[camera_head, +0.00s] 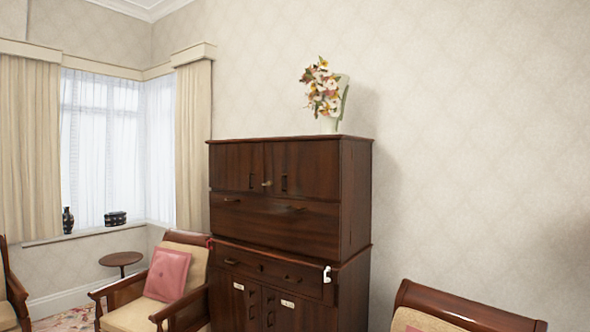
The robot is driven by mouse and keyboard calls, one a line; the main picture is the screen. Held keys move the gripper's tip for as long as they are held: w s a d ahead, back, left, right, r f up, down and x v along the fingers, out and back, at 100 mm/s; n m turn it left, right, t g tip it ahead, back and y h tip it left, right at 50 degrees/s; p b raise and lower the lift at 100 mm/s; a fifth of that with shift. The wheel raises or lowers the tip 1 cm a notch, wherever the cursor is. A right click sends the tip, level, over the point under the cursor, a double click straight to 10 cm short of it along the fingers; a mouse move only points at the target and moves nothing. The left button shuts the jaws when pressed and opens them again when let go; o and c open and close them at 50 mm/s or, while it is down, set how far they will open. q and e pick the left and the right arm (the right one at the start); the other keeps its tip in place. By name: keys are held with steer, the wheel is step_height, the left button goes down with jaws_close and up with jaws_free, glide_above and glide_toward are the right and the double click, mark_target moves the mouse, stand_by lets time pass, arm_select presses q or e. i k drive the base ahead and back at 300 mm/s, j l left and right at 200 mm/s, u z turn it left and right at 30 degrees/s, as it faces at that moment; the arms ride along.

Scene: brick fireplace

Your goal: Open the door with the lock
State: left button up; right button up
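A dark brown wooden cabinet (275,223) stands against the wall in the middle of the view. Its upper part has a left door (233,166) and a right door (309,168), both looking shut. A small pale metal piece, perhaps the lock (267,184), sits near the seam between them. Dark handles flank the seam, including the right one (284,183). The lower doors (262,306) carry small pale plates; their bottoms are cut off by the frame. Neither of my grippers is in view.
An armchair with a pink cushion (168,275) stands at the cabinet's front left. Another chair (462,310) is at the lower right. A flower vase (332,112) stands on top. A small white object (327,274) shows at the cabinet's right edge. A round table (121,259) is at left.

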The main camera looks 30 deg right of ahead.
mark_target(309, 168)
steer(key=i, duration=0.85)
